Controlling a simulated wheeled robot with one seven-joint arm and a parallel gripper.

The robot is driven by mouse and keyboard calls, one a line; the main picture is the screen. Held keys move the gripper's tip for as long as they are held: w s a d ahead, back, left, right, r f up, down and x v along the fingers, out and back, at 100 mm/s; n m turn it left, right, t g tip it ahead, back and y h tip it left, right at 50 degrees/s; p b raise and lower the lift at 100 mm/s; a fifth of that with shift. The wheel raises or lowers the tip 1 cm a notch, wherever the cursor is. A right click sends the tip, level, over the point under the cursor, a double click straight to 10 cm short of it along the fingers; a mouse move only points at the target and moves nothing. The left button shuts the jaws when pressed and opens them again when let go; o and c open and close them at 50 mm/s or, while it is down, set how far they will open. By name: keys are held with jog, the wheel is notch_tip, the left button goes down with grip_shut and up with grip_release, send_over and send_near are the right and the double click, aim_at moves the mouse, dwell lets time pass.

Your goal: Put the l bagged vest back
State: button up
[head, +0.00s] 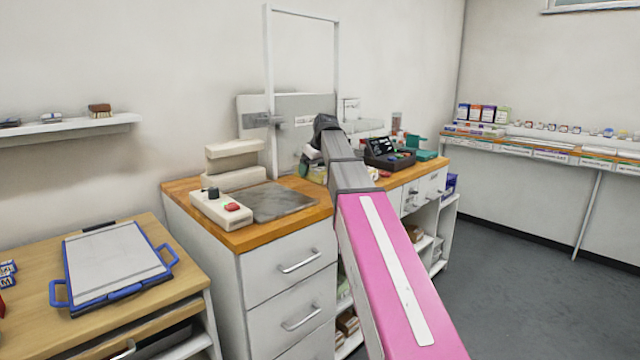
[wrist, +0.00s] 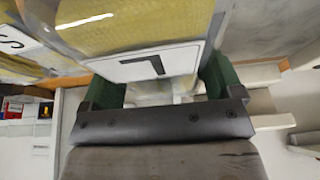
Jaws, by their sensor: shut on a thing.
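The l bagged vest (wrist: 140,28) is a clear bag of yellow fabric with a white label marked L, turned round in the wrist view. My gripper (wrist: 160,88) has green fingertips on either side of the bag's labelled end and is shut on it. The bag's far end runs out of the top of the wrist view. A second yellow bag (wrist: 18,68) with a label that reads like S lies close on the left. In the head view my arm reaches over the wooden counter; its dark wrist hides the jaws, and the held bag cannot be made out.
The wooden counter (head: 238,238) bears a white sealing device (head: 221,208), a grey plate (head: 285,201) and a dark open case (head: 388,155). A blue-edged clipboard tray (head: 113,262) lies on the left table. Labelled shelf bins (head: 550,155) line the right wall. The floor between is clear.

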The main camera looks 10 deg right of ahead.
aim_at(321, 166)
jog(key=shift+w+d+f, duration=0.35)
jog(key=shift+d+f, duration=0.1)
jog(key=shift+d, duration=0.15)
jog(key=shift+w+d+f, duration=0.3)
jog(key=shift+d+f, duration=0.1)
jog(key=shift+d, duration=0.2)
jog(key=shift+f, duration=2)
jog(key=shift+f, duration=0.1)
jog(key=o, duration=0.8)
jog(key=shift+c, duration=0.2)
jog(key=v, duration=1.2)
